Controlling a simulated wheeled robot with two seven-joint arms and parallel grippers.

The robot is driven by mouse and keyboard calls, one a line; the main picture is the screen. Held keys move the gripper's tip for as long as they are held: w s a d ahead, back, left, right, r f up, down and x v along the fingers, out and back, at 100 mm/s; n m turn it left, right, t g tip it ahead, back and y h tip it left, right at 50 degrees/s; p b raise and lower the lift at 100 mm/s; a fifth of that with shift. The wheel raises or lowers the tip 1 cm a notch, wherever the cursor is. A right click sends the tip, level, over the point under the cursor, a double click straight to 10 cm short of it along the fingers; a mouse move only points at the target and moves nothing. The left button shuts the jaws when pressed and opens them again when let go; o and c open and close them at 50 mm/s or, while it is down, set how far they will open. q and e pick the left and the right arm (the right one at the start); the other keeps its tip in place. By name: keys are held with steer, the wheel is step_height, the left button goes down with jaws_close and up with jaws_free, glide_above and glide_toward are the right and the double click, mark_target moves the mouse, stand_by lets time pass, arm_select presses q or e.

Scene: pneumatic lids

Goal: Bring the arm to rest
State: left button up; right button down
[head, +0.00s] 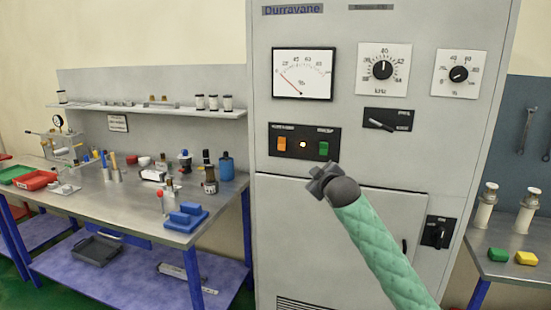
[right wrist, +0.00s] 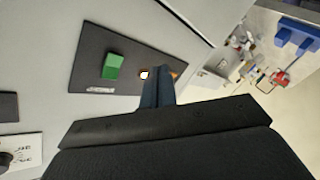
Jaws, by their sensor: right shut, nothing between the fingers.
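My right arm, in a green quilted sleeve, comes in from the lower right of the head view. Its gripper (head: 318,180) is in front of the grey cabinet (head: 345,225), just below the black switch panel (head: 303,156). In the right wrist view the gripper fingers (right wrist: 157,88) are shut together and empty, pointing toward the same panel. The panel has a green switch (head: 323,149), an orange switch (head: 282,144) and a small lit lamp (head: 303,144) between them. Whether the fingertips touch the panel cannot be told. My left gripper is not in view.
The cabinet also carries a meter (head: 303,74), two dials, a black selector switch (head: 388,120) and a lower rotary switch (head: 438,232). A cluttered workbench (head: 120,207) stands left. Another bench (head: 510,268) with insulators and coloured blocks stands right.

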steer(key=s+d+f+m+g+h, duration=0.15)
steer(key=s+f, duration=0.25)
steer(key=f, duration=0.7)
steer(key=s+d+f+m+g, duration=0.2)
steer(key=s+f+m, duration=0.1)
steer(key=f, duration=0.8)
steer(key=s+d+f+m+g+h, duration=0.1)
steer(key=s+f+m+g, duration=0.2)
steer(key=f, duration=0.8)
steer(key=s+f+g, duration=0.3)
steer(key=s+f, duration=1.5)
steer(key=f, duration=0.2)
steer(key=s+f+g, duration=0.1)
steer(key=s+f, duration=0.5)
steer(key=s, duration=0.5)
steer(key=s+f+m+g, duration=0.1)
steer(key=s+f+g, duration=0.1)
steer(key=s+f, duration=0.4)
steer(key=s+f+m+g, duration=0.1)
steer(key=s+f, duration=0.5)
steer(key=s, duration=1)
steer(key=shift+a+f+g, duration=0.35)
steer(key=shift+g, duration=0.2)
